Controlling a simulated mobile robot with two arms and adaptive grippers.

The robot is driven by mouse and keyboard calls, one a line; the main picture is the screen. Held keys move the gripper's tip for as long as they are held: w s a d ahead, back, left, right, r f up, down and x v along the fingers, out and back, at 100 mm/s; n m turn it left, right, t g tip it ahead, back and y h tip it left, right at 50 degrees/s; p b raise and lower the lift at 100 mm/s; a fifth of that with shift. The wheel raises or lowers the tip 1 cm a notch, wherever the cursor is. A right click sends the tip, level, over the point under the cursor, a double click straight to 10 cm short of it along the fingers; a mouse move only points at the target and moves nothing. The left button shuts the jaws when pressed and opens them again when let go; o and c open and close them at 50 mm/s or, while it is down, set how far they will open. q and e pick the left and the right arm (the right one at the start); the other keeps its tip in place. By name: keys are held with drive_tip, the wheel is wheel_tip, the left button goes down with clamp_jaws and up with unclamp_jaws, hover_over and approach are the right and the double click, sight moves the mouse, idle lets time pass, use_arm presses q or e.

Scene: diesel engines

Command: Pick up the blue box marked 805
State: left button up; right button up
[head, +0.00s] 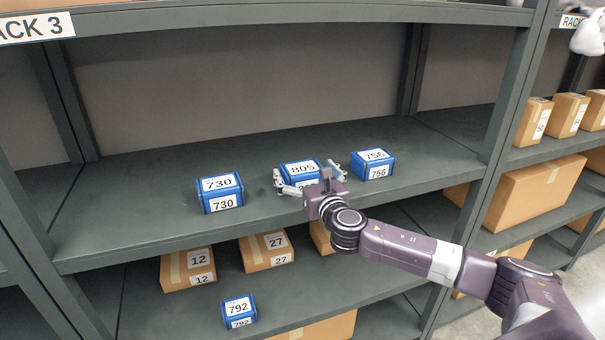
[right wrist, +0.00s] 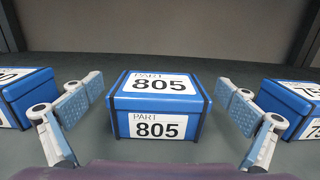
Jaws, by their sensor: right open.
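The blue box marked 805 (head: 300,168) sits on the middle shelf, between two other blue boxes. In the head view my right gripper hides part of its front. In the right wrist view the 805 box (right wrist: 158,103) stands upright and centred, with white labels on its top and front. My right gripper (head: 309,178) is open, with one finger on each side of the box. In the right wrist view the fingers of my right gripper (right wrist: 160,100) show gaps to both box sides. My left gripper is not in view.
A blue box marked 730 (head: 220,193) stands to the left and one marked 756 (head: 372,164) close to the right. The shelf (head: 130,215) is clear behind them. Below are cardboard boxes marked 12 (head: 188,269) and 27 (head: 267,252), and a blue 792 box (head: 239,311).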

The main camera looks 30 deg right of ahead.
drive_tip(key=shift+w+f, duration=0.15)
drive_tip(key=shift+w, duration=0.45)
drive_tip(key=shift+d, duration=0.1)
drive_tip(key=shift+s, duration=0.1)
drive_tip(key=shift+c, duration=0.6)
drive_tip(key=shift+c, duration=1.3)
drive_tip(key=c, duration=1.2)
drive_tip(key=shift+c, duration=0.7)
drive_tip(key=shift+r, duration=0.3)
